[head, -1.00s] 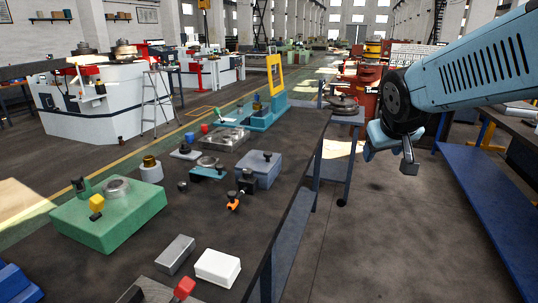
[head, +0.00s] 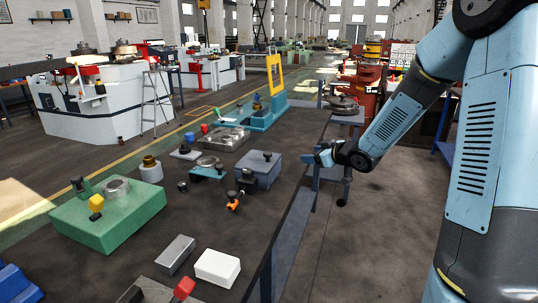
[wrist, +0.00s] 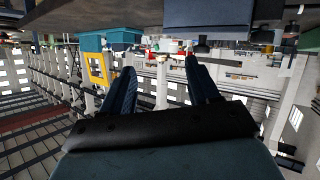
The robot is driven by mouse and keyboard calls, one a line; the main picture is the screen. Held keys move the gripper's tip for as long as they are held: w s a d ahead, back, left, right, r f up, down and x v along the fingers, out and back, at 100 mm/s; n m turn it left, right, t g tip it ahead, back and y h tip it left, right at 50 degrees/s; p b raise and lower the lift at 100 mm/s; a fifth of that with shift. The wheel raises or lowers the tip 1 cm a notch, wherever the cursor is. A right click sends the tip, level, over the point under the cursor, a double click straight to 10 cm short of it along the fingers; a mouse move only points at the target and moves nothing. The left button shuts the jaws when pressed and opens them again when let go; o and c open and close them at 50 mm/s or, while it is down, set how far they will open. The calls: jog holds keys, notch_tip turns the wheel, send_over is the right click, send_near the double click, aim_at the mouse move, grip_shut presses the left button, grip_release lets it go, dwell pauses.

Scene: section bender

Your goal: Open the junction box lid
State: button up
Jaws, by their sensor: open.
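The junction box appears to be the grey-blue box (head: 258,170) with a small black knob (head: 267,155) on top, on the dark workbench near its right edge. Its lid looks closed. My gripper (head: 310,158) is just right of the box, apart from it, by the bench edge. In the wrist view, which looks upside down, the two dark fingers of my gripper (wrist: 160,75) are spread with nothing between them. A grey-blue box side (wrist: 205,14) shows at the top of that view, beyond the fingertips.
A black clamp with an orange knob (head: 233,201) stands in front of the box. A blue fixture (head: 207,173) is left of it. A green block (head: 110,220), a grey block (head: 175,255) and a white block (head: 217,267) lie nearer. The floor right of the bench is open.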

aim_at(268, 152)
jog(key=w+a+f+y, duration=0.1)
jog(key=w+a+y, duration=0.1)
jog(key=a, duration=0.3)
jog(key=w+a+f+n+y, duration=0.1)
jog(key=w+a+y, duration=0.1)
jog(key=a, duration=0.3)
jog(key=w+a+f+g+y, duration=0.1)
jog(key=w+a+y, duration=0.2)
jog(key=a, duration=0.2)
jog(key=shift+a+f+n, duration=0.1)
jog(key=shift+a+n, duration=0.15)
jog(key=shift+n, duration=0.05)
jog(key=shift+c, duration=0.4)
grip_shut()
